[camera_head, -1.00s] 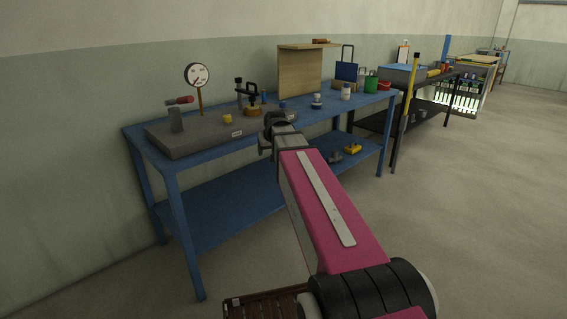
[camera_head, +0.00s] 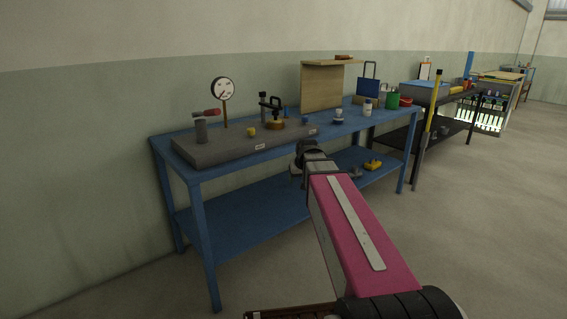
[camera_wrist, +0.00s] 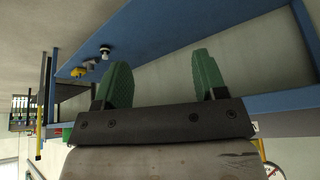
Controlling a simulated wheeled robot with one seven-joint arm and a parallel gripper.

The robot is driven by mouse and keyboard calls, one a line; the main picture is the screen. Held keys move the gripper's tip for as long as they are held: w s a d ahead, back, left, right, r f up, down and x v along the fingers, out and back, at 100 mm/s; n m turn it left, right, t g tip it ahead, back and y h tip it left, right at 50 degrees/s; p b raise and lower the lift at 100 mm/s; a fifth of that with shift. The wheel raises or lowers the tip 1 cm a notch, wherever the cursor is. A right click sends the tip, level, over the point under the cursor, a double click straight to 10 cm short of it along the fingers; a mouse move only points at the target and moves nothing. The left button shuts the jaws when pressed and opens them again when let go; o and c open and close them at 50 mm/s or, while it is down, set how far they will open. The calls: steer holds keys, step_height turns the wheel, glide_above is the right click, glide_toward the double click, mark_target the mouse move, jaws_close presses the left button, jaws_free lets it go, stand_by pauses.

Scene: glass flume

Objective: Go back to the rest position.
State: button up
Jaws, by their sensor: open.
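My gripper (camera_wrist: 163,82) shows in the wrist view with two green fingers spread apart and nothing between them. It is open. In the head view my pink arm reaches from the lower right toward the front of the blue workbench (camera_head: 195,226). The arm's end is in front of the bench, near the front edge of its top, and it hides part of the lower shelf. The fingers themselves cannot be made out in the head view. In the wrist view the blue lower shelf (camera_wrist: 165,32) lies beyond the fingers.
A grey slab (camera_head: 205,152) on the bench carries a dial gauge (camera_head: 223,89) and small parts. A wooden stand (camera_head: 322,88), a white bottle (camera_head: 367,108) and a green cup (camera_head: 392,99) stand further right. A yellow post (camera_head: 434,100) rises by the black table. Floor at right is clear.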

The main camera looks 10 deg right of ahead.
steer(key=s+f+g, duration=0.5)
steer(key=s+f, duration=1.5)
steer(key=shift+a+m+h, duration=0.15)
steer(key=shift+m+h, duration=0.15)
